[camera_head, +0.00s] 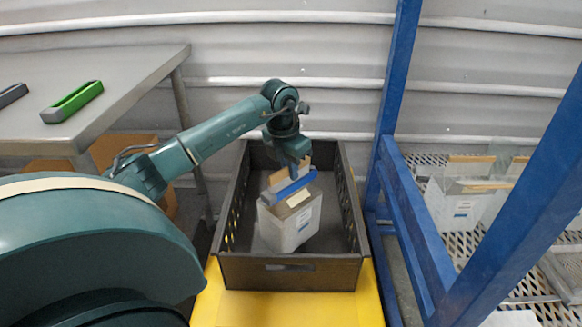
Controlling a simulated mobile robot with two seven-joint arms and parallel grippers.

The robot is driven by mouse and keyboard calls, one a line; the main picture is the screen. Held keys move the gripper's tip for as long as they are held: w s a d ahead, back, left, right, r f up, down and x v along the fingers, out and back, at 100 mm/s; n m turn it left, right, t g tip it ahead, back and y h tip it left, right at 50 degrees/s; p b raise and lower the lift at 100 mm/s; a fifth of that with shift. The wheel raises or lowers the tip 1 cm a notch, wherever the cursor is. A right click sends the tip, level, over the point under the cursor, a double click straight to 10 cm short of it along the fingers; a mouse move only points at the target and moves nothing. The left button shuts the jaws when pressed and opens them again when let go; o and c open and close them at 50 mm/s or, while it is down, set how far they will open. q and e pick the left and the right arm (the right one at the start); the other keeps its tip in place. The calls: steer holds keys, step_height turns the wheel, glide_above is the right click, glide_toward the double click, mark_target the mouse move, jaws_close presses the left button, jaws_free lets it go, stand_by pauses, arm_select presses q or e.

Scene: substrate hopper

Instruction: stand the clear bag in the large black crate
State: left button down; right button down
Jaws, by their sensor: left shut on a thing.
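The large black crate (231,262) stands on a yellow surface in the middle of the camera_head view. The clear bag (291,226), with pale contents, a small label and a blue clip bar (290,188) across its top, is inside the crate walls, slightly tilted and turned. My left gripper (294,174) comes down from above and is shut on the bag at its blue clip bar. The fingertips are small and partly hidden. I cannot tell whether the bag's bottom touches the crate floor. My right gripper is not in view.
A blue-framed rack (417,222) stands close to the crate's right, with similar pale bags (458,205) on its perforated shelf. A grey metal table (130,75) at the left holds a green clip (72,102) and a dark one (12,94). A cardboard box (125,148) is beneath it.

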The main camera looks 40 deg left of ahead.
mark_target(290, 186)
arm_select(q)
steer(key=shift+w+f, duration=0.1)
steer(key=shift+f, duration=0.75)
step_height(290, 186, down, 3)
steer(key=shift+r+b, duration=0.1)
steer(key=shift+b, duration=0.45)
steer(key=shift+f, duration=0.35)
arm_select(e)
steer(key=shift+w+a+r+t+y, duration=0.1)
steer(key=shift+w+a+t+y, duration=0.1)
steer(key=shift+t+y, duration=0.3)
arm_select(q)
steer(key=c, duration=1.9)
jaws_free()
steer(key=shift+f, duration=0.2)
steer(key=o, duration=0.4)
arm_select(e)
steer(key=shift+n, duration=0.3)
